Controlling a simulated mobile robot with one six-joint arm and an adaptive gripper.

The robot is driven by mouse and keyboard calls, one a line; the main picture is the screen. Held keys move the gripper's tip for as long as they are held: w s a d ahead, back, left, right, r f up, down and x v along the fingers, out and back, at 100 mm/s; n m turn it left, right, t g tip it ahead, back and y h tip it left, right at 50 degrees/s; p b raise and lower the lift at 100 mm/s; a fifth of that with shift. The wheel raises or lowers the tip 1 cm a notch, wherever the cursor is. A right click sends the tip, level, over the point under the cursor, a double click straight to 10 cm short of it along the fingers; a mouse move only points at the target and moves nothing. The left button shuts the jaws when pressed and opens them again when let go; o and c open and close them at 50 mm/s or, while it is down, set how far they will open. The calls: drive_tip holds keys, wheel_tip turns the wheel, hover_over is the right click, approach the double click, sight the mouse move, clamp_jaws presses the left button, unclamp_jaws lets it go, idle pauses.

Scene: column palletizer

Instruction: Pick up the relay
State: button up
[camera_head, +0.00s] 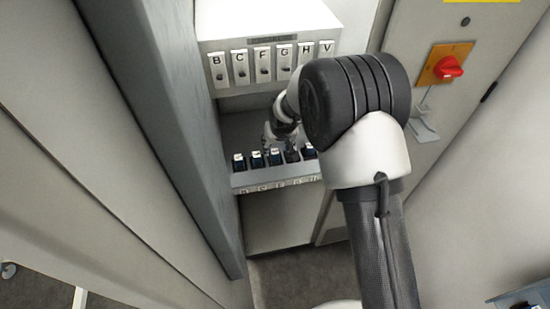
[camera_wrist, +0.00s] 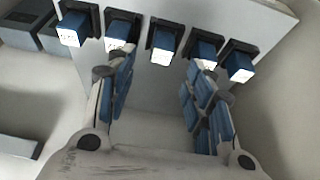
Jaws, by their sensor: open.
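Several blue relays with white faces stand in a row of dark sockets. In the wrist view the middle relay (camera_wrist: 161,42) lies between and beyond my gripper's fingertips (camera_wrist: 160,76). Other relays flank it: one at the far left (camera_wrist: 76,27), one at the right end (camera_wrist: 238,64). My gripper is open, with blue pads on both fingers, and nothing is between them. In the head view the row shows on the low shelf, with a relay (camera_head: 239,162) at its left end. My gripper (camera_head: 281,137) is just above the row, partly hidden by my arm.
The sockets sit on a pale panel (camera_wrist: 160,84). A lettered strip (camera_head: 275,185) runs along the shelf front. Above is a white box (camera_head: 265,25) with lettered switches. A grey post (camera_head: 165,110) stands close at left. A red rotary switch (camera_head: 448,67) is at right.

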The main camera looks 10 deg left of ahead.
sight(275, 152)
drive_tip(key=b+x, duration=0.2)
drive_tip(key=x, duration=0.4)
drive_tip(key=shift+f, duration=0.25)
drive_tip(key=shift+r, duration=0.1)
clamp_jaws()
idle(0.3)
